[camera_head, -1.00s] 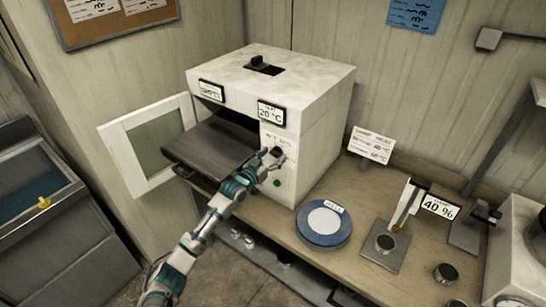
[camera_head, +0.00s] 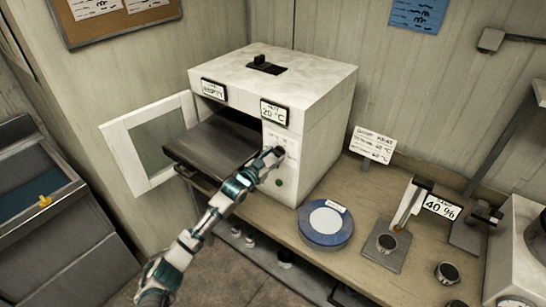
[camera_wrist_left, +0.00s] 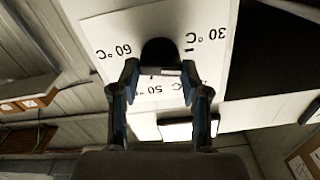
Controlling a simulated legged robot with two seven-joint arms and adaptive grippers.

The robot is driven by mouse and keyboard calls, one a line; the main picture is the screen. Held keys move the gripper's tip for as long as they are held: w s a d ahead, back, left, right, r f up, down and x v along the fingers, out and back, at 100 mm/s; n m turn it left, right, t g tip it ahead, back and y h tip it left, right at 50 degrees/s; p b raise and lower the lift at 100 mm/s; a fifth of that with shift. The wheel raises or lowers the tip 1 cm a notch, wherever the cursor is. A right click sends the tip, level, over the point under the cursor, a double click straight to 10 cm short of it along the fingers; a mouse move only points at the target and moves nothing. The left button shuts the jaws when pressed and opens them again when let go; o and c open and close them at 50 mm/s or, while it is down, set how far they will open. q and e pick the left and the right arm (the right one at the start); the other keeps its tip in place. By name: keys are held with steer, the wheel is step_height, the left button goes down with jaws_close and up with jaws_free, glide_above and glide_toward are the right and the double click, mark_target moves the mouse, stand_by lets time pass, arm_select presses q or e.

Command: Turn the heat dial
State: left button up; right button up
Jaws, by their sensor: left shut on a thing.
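The heat dial (camera_wrist_left: 160,52) is a dark round knob on a white panel marked 30 °C, 50 °C and 60 °C, upside down in the left wrist view. My left gripper (camera_head: 268,160) is at the front of the white oven (camera_head: 325,95), and the left wrist view shows its two fingers (camera_wrist_left: 158,75) shut on the dial. The fingers and arm hide most of the dial in the head view. A display (camera_head: 274,113) on the oven reads 20 °C. My right gripper is not in view.
The oven door (camera_head: 150,145) hangs open at the left, and a dark tray (camera_head: 212,142) sticks out of the oven. A green button (camera_head: 278,183) lies below the dial. A blue-rimmed disc (camera_head: 326,223), a sign (camera_head: 373,144) and a 40 % display (camera_head: 441,207) stand on the bench to the right.

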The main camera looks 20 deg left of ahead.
arm_select(q)
steer(key=m, duration=0.3)
steer(key=shift+r+p, duration=0.3)
steer(key=shift+p, duration=0.05)
steer(key=m+p, duration=0.1)
steer(key=m, duration=0.2)
steer(key=shift+d+f+m+p, duration=0.15)
steer(key=shift+m+p, duration=0.5)
steer(key=shift+m, duration=0.95)
steer(key=shift+f, duration=0.1)
steer(key=o, duration=1.1)
steer(key=shift+f, duration=0.1)
steer(key=shift+o, duration=0.2)
steer(key=shift+f, duration=0.1)
